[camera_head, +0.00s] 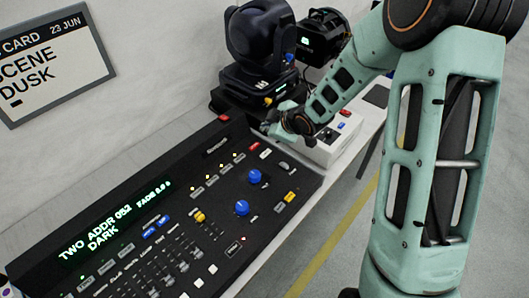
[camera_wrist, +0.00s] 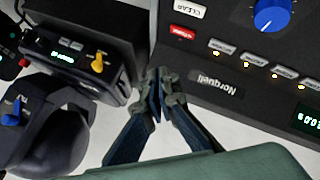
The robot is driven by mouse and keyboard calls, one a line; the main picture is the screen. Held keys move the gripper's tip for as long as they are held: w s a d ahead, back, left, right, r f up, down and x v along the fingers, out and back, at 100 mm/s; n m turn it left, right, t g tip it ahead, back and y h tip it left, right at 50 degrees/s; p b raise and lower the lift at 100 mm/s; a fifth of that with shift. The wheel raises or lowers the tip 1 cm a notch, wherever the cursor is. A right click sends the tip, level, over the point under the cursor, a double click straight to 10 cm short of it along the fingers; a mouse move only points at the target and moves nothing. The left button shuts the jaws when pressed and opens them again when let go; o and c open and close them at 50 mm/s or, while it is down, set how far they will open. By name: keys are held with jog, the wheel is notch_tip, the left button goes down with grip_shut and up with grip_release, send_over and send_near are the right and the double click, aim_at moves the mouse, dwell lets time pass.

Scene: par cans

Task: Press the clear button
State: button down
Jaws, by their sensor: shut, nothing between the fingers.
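The clear button (camera_wrist: 188,8) is white with the word CLEAR, at the top edge of the wrist view, beside a red button (camera_wrist: 182,32). It sits on the black lighting console (camera_head: 120,190), near its far right corner; in the head view the small white key (camera_head: 265,153) next to the red one appears to be it. My gripper (camera_wrist: 163,88) is shut and empty. In the wrist view its fingertips are below the red button, near the console's edge, apart from the clear button. In the head view my gripper (camera_head: 279,120) is beyond the console's far corner, partly hidden.
A black moving-head light (camera_head: 262,45) and another dark lamp (camera_head: 322,38) stand behind my gripper. A white box (camera_head: 325,145) with coloured buttons is beside it. The console has blue knobs (camera_head: 242,208), faders and a green text display (camera_head: 110,222). A card sign (camera_head: 50,65) hangs left.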

aim_at(266, 154)
jog(key=shift+f, duration=0.15)
notch_tip(266, 154, down, 8)
jog(key=b, duration=0.7)
jog(key=shift+f+b, duration=0.25)
jog(key=shift+b, duration=0.1)
jog(key=shift+f, duration=0.15)
dwell(0.9)
jog(key=shift+f+b, duration=0.3)
jog(key=shift+b, duration=0.2)
jog(key=shift+f+b, duration=0.35)
jog(key=shift+b, duration=0.05)
dwell(0.4)
dwell(0.3)
jog(key=shift+r+p, duration=0.7)
jog(key=shift+r, duration=0.1)
jog(key=shift+r+p, duration=2.05)
jog(key=shift+r, duration=0.45)
